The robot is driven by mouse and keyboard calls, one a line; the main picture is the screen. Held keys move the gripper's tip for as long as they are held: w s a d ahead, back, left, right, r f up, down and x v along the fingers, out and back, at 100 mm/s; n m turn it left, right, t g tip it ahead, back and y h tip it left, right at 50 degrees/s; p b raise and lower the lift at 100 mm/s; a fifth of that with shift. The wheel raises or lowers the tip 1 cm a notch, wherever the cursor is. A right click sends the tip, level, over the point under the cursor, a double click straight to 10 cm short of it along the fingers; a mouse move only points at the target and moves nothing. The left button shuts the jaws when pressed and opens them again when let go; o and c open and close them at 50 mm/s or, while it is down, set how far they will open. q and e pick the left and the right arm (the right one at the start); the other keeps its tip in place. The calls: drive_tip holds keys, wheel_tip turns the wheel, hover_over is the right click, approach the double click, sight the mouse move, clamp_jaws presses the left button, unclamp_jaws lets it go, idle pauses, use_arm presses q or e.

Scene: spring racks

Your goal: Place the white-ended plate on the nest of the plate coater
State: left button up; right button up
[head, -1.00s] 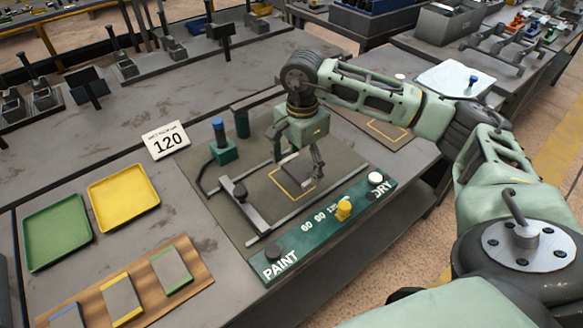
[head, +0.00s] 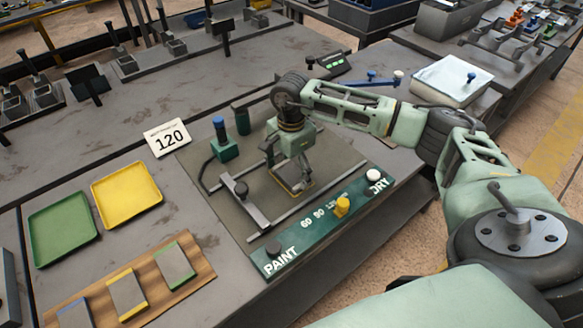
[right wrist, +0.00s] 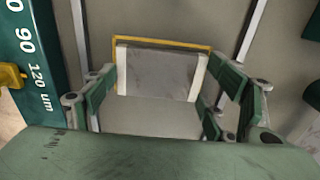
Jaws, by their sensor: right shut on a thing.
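The white-ended plate (right wrist: 160,74) is a grey plate with white strips at both ends, between the fingers of my right gripper (right wrist: 158,88) in the right wrist view. In the head view my right gripper (head: 292,182) is shut on it, low over the plate coater (head: 225,175). The yellow-outlined nest (right wrist: 165,41) shows just beyond the plate's far edge, and the plate covers part of its area. I cannot tell whether the plate touches the nest. In the head view the gripper largely hides the plate and nest. My left gripper is not in view.
A blue-capped bottle (head: 221,131) and a yellow knob (head: 342,206) are close by. Green (head: 62,228) and yellow (head: 127,195) trays and a wooden rack (head: 195,268) lie left.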

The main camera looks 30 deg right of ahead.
sight(291, 173)
drive_tip(key=shift+f, duration=0.1)
drive_tip(key=o, duration=1.9)
drive_tip(key=shift+c, duration=0.2)
drive_tip(key=shift+r, duration=0.65)
wheel_tip(291, 173, up, 11)
drive_tip(key=b, duration=0.2)
drive_tip(key=shift+b, duration=0.3)
drive_tip(key=shift+r, duration=0.1)
